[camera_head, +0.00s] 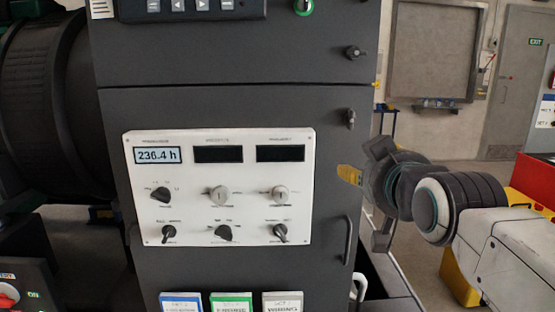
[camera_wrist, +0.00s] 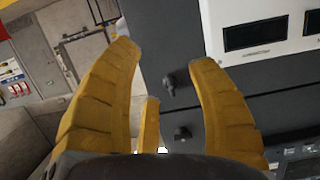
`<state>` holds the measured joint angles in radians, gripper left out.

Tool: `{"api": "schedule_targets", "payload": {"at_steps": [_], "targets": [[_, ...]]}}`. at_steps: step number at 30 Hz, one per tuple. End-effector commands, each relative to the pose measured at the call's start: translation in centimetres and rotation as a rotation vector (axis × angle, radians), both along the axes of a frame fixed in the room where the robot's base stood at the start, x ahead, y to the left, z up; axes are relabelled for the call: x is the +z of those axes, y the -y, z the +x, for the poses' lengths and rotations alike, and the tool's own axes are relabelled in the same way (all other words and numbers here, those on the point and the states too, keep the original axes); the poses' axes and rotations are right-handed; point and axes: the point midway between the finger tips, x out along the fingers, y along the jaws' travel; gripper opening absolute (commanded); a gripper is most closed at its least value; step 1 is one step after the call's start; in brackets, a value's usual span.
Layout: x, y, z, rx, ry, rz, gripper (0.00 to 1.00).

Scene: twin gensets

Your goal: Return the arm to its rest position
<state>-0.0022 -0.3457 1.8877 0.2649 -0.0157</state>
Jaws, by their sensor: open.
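My arm comes in from the right in the head view. My gripper (camera_head: 350,175) is beside the right edge of the dark grey genset cabinet (camera_head: 235,100), with a yellow finger pointing at it. In the wrist view my gripper (camera_wrist: 165,65) has its yellow fingers spread apart with nothing between them. Behind the gap are the cabinet front and two small dark latches, one of them the upper latch (camera_wrist: 168,84). Whether any finger touches the cabinet cannot be told.
A white control panel (camera_head: 220,243) with knobs and a display reading 236.4 h is on the cabinet front. A cabinet handle (camera_head: 347,240) sits just left of my gripper. A grey door (camera_head: 515,90) and open floor (camera_head: 440,150) lie behind at right.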

Motion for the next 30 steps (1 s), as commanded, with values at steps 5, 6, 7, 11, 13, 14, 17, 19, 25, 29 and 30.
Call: {"api": "schedule_targets", "payload": {"at_steps": [5, 6, 7, 11, 13, 14, 17, 19, 25, 29, 30], "targets": [[-11.3, 0.0, -3.3, 0.0, -0.376, -0.001, 0.53], [-13.7, 0.0, -4.6, 0.0, -0.46, -0.001, 0.53], [-15.4, 0.0, -5.6, 0.0, -0.52, -0.001, 0.53], [-21.7, 0.0, -10.6, 0.0, -0.758, -0.002, 0.53], [-24.2, 0.1, -13.2, 0.0, -0.861, -0.002, 0.53], [-25.1, 0.1, -14.1, -0.001, -0.897, -0.002, 0.53], [-27.6, 0.1, -17.3, -0.001, -1.006, -0.001, 0.53], [-29.1, 0.1, -19.3, -0.002, -1.068, -0.002, 0.53], [-31.6, 0.2, -23.3, -0.006, -1.126, 0.001, 0.53], [-28.8, 0.2, -23.1, -0.007, -1.112, 0.002, 0.53], [-28.1, 0.2, -23.1, -0.007, -1.108, 0.002, 0.53]]}}
